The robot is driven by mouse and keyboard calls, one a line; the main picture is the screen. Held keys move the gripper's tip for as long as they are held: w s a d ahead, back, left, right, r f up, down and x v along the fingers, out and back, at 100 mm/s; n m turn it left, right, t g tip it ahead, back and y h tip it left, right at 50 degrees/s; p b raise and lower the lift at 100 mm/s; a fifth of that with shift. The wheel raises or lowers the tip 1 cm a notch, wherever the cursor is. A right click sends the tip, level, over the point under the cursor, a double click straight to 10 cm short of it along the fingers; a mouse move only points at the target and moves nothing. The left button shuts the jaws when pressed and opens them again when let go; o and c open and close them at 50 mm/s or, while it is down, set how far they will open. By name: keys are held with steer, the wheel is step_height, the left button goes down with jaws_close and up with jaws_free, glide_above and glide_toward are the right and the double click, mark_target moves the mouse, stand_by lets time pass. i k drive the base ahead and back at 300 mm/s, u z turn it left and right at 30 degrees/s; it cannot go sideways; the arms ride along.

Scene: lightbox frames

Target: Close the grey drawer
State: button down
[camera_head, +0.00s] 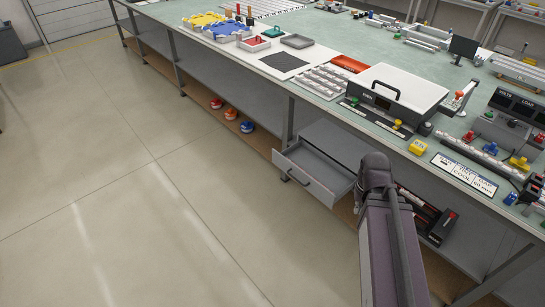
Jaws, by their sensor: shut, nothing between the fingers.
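The grey drawer (303,183) stands pulled out from a grey cabinet (342,143) under the workbench.
The workbench top (330,105) runs above the drawer and carries a black-and-white case (395,92), trays and small parts. A red and black tool (443,226) lies on the lower shelf at right. The floor (150,200) left of the drawer is clear.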

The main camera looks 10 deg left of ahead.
mark_target(339, 179)
steer(key=u, duration=0.45)
steer(key=i, duration=1)
steer(key=u, duration=0.05)
